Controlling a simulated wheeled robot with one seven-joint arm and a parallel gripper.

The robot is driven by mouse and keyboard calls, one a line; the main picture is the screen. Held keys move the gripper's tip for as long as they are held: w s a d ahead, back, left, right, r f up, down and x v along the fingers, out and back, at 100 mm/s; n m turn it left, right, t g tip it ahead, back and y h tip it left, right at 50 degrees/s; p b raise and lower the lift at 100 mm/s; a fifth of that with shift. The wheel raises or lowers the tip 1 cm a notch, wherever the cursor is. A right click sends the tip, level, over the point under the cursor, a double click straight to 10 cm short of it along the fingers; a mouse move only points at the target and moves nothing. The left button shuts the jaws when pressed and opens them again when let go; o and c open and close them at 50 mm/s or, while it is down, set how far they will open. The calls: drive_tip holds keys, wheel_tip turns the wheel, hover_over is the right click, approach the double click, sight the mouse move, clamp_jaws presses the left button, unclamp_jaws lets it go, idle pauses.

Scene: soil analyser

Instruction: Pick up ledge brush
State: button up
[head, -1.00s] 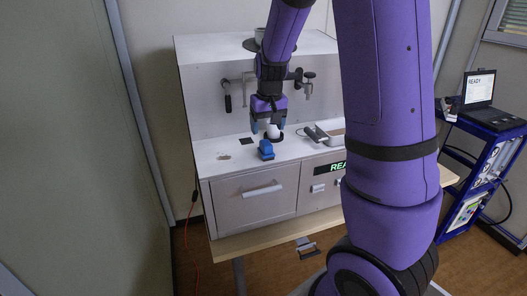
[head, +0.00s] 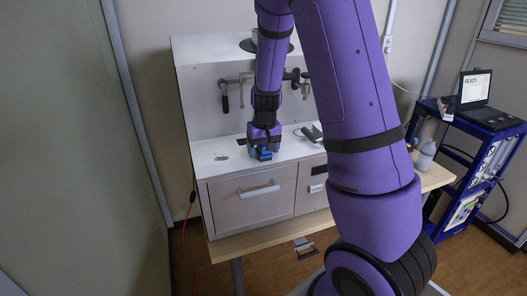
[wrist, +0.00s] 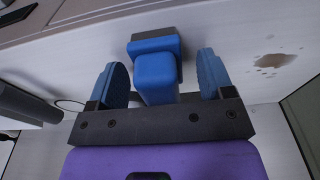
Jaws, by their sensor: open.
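The ledge brush (wrist: 156,72) is a blue block-like handle on a wider blue base with a dark grey edge, on the pale ledge. In the wrist view it lies between the two blue fingers of my gripper (wrist: 161,80), with a gap visible on each side. My gripper is open. In the head view my gripper (head: 264,146) is low over the ledge at the brush (head: 262,155) and hides part of it.
A brown stain (wrist: 273,61) marks the ledge beside the brush. A drawer with a white handle (head: 260,192) is below. Taps and a dark handle (head: 226,103) hang on the back panel. A small grey device (head: 312,133) lies to the right. A laptop (head: 478,90) stands on a blue cart.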

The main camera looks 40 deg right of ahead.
drive_tip(key=c, duration=1.3)
drive_tip(key=shift+r, duration=0.1)
